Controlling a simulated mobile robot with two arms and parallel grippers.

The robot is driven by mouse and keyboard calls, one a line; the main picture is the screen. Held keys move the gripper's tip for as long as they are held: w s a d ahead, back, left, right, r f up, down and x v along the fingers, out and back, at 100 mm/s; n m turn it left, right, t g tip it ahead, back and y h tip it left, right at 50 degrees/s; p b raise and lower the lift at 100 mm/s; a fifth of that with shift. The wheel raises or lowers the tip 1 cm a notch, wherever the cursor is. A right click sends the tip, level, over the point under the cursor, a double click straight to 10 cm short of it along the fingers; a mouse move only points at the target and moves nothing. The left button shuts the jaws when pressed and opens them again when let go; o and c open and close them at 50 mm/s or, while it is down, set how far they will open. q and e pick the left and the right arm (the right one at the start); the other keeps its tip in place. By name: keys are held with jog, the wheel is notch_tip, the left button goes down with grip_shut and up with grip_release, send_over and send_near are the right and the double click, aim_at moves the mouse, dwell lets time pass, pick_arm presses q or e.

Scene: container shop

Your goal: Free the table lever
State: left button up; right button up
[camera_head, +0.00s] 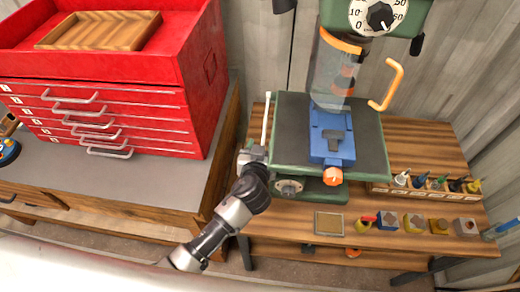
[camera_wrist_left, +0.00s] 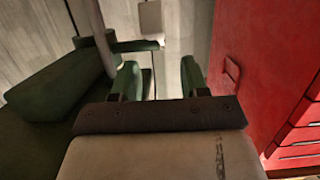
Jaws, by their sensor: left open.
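The drill press's green table (camera_head: 285,115) stands on the wooden bench, with a blue vise (camera_head: 332,135) on it. A pale, thin upright rod, which looks like the table lever (camera_head: 266,118), stands along the table's left edge. My left gripper (camera_head: 252,153) is at the table's front left, near the rod's lower end. In the left wrist view its two fingers (camera_wrist_left: 158,82) are apart with nothing clearly held between them. A grey rod (camera_wrist_left: 97,35) passes left of the fingers there, beside the green table (camera_wrist_left: 50,90). I cannot tell whether the gripper touches the rod. My right gripper is not in view.
A red tool cabinet (camera_head: 120,105) with a wooden tray (camera_head: 100,30) on top stands left; it also fills the wrist view's right side (camera_wrist_left: 260,70). A clear guard (camera_head: 332,72) and orange handle (camera_head: 388,85) are above the vise. Several small blocks lie at the bench front.

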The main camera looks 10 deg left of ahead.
pick_arm(q)
jog(key=b+v, duration=0.3)
jog(key=v, duration=0.7)
jog(key=shift+s, duration=0.4)
jog(key=shift+r, duration=0.1)
